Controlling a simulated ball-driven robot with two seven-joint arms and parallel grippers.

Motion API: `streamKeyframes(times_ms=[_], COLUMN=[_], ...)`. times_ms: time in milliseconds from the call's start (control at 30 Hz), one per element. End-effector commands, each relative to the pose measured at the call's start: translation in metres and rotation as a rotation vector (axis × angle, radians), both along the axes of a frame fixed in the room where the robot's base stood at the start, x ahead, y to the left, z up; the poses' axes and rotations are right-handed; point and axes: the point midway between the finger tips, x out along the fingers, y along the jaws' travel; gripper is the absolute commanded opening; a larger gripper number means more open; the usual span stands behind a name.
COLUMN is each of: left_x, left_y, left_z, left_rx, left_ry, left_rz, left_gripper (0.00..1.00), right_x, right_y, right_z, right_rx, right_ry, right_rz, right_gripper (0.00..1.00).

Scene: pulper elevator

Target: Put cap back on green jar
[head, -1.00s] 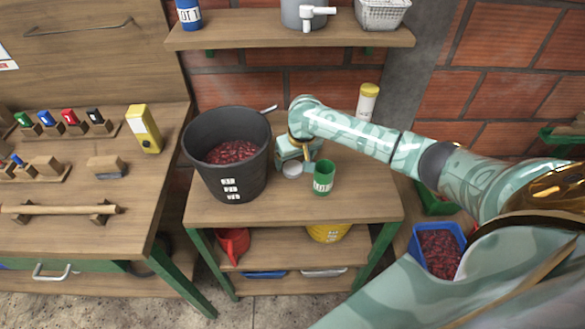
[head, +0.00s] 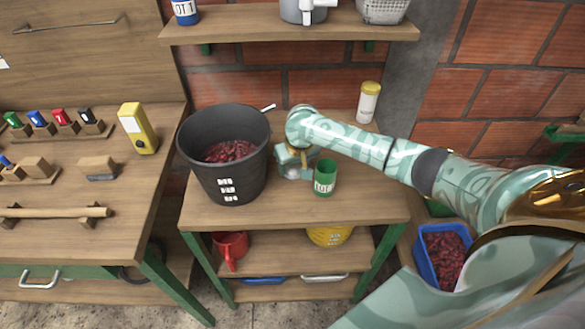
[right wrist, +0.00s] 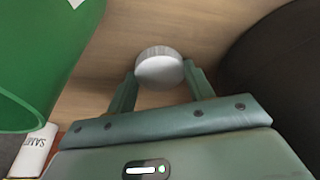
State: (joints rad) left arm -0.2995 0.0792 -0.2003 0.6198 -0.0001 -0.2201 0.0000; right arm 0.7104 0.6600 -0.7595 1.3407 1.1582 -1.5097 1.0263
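The green jar (head: 325,180) stands upright on the middle bench with its mouth open upward. It shows large and close at the left of the right wrist view (right wrist: 45,60). My right gripper (head: 293,172) points down just left of the jar. A small round pale grey cap (right wrist: 160,68) is between its fingertips in the right wrist view, with a finger close on each side. I cannot tell whether the fingers press on the cap or whether it is off the bench top. My left gripper is not in view.
A large black bucket (head: 224,184) of red cherries stands close left of my right gripper. A yellow-capped white container (head: 368,103) stands at the back right of the bench. The bench top (head: 270,212) is clear in front. A shelf (head: 290,32) runs above.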

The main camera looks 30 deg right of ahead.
Motion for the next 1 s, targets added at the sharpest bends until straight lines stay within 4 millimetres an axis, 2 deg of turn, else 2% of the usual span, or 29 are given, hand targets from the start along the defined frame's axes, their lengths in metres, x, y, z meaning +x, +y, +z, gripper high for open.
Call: streamKeyframes(times_ms=[267, 467, 633, 967, 1000], left_x=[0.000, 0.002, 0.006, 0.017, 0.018], left_y=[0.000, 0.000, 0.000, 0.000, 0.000], left_z=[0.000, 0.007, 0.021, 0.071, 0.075], left_rx=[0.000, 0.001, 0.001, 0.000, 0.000], left_ry=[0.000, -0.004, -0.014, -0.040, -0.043], left_rz=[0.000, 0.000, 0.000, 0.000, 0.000], left_gripper=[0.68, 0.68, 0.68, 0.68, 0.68], right_x=[0.000, 0.000, -0.001, -0.044, -0.052], right_y=[0.000, 0.000, 0.001, 0.028, 0.032], right_z=[0.001, 0.013, 0.039, 0.100, 0.103], right_rx=[0.000, 0.001, 0.001, 0.002, 0.001], right_ry=[0.000, -0.002, -0.003, -0.003, 0.000], right_rz=[0.000, -0.001, 0.001, 0.004, 0.004], right_gripper=[0.31, 0.31, 0.31, 0.31, 0.31])
